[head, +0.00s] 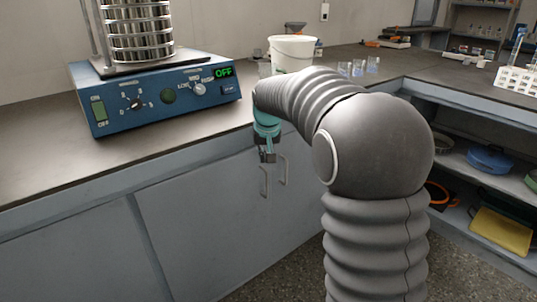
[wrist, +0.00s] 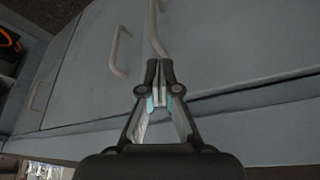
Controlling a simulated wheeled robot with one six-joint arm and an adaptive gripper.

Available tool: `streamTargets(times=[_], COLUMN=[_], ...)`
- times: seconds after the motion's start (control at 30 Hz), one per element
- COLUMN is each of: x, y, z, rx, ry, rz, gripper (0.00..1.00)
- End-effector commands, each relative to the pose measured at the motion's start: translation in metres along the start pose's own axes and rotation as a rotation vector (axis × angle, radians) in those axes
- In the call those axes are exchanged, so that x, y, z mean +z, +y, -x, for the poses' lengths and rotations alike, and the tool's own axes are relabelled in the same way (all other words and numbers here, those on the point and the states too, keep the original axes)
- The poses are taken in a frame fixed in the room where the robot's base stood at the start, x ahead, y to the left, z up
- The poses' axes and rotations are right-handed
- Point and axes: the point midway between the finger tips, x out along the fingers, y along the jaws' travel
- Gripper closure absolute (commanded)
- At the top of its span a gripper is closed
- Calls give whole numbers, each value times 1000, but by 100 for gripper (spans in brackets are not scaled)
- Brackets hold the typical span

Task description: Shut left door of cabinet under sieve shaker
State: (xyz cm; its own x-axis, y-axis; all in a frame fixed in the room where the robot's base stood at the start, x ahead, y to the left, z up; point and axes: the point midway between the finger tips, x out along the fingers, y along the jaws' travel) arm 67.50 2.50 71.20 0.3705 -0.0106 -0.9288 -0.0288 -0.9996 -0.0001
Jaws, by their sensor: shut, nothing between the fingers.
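The sieve shaker (head: 155,98) has a blue base and a stack of metal sieves, and stands on the counter. Below it, the left cabinet door (head: 200,222) is grey with a bar handle (head: 264,182) near its right edge. The door looks nearly flush with the front; I cannot tell if it is fully shut. In the wrist view this door (wrist: 235,40) fills the right side, with a dark gap along its counter-side edge. My gripper (head: 267,157) is shut and empty in front of the door's top right corner. Its fingertips (wrist: 160,68) are close to the handle (wrist: 156,28); contact is unclear.
The neighbouring door's handle (head: 283,170) is just right of the left door's handle. A white bucket (head: 292,52) and small beakers stand on the counter behind my arm. Open shelves with a blue pan (head: 489,159) are at the right. Some floor (head: 295,275) is clear below.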

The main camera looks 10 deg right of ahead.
Motion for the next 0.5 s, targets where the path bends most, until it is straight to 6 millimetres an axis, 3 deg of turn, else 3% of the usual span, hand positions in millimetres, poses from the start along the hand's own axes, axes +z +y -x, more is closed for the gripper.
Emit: streamTargets(times=[0.5], x=[0], y=[8], z=[0], rx=[5], ry=[0], rz=[-12], gripper=[100])
